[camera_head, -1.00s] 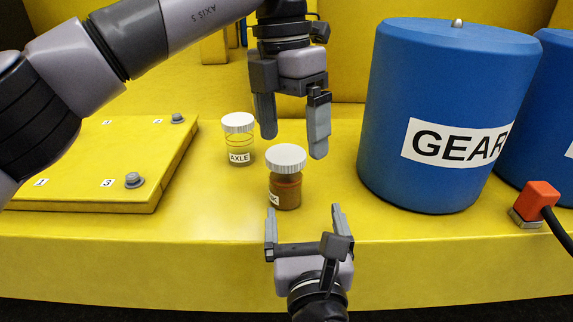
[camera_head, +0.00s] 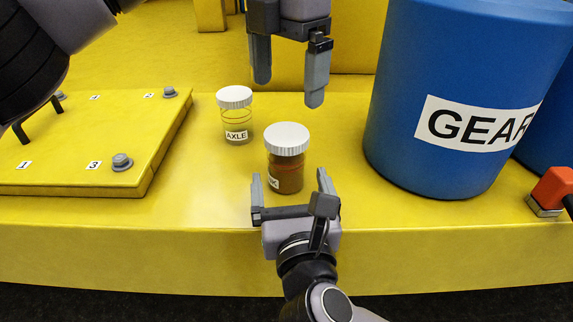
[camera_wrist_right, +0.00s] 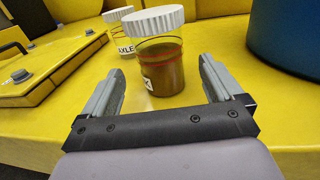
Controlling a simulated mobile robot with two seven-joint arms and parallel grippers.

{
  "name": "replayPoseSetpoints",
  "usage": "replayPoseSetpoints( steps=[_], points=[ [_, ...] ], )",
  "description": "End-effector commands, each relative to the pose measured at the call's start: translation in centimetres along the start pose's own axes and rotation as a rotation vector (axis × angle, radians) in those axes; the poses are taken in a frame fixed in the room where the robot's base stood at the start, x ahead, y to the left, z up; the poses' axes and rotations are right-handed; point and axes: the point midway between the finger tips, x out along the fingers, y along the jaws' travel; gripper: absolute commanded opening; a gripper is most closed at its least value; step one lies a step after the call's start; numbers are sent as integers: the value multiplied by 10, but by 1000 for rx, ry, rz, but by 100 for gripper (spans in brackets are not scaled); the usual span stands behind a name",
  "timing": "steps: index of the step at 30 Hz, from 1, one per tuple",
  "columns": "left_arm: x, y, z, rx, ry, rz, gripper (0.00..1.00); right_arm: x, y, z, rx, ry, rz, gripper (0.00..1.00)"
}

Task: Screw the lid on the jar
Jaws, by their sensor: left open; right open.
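The brown jar (camera_head: 286,176) stands upright on the yellow surface. Its white ribbed lid (camera_head: 287,138) sits on top; I cannot tell how tightly it is seated. My left gripper (camera_head: 288,92) is open and empty, with fingers pointing down, above and behind the jar. My right gripper (camera_head: 289,180) is open in front of the jar, fingers pointing toward it on either side. In the right wrist view the jar (camera_wrist_right: 162,75) and lid (camera_wrist_right: 153,20) stand just beyond and between the open fingers (camera_wrist_right: 160,82); they look untouched.
A clear jar labelled AXLE (camera_head: 237,126) with a white lid stands behind left. A large blue GEAR drum (camera_head: 420,150) stands close on the right, with a red plug (camera_head: 552,188) beyond it. A raised yellow plate (camera_head: 75,150) with bolts lies left. The ledge's front edge is near.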

Motion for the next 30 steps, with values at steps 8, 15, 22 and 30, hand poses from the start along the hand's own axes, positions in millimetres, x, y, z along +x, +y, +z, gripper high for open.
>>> replayPoseSetpoints(
  steps=[8, 15, 22, 30],
  points=[
    [0, 0, 0, 0, 0, -1, 93, 38, -1, 0, -3, -2, -2, 93],
    [0, 0, 0, 0, 0, -1, 93, 52, 0, 0, -1, 1, -1, 93],
    [0, 0, 0, 0, 0, 0, 93, 53, 0, 0, -1, 1, 0, 93],
    [0, 0, 0, 0, 0, 0, 93, 53, 0, 0, -1, 1, -1, 22]
  ],
)
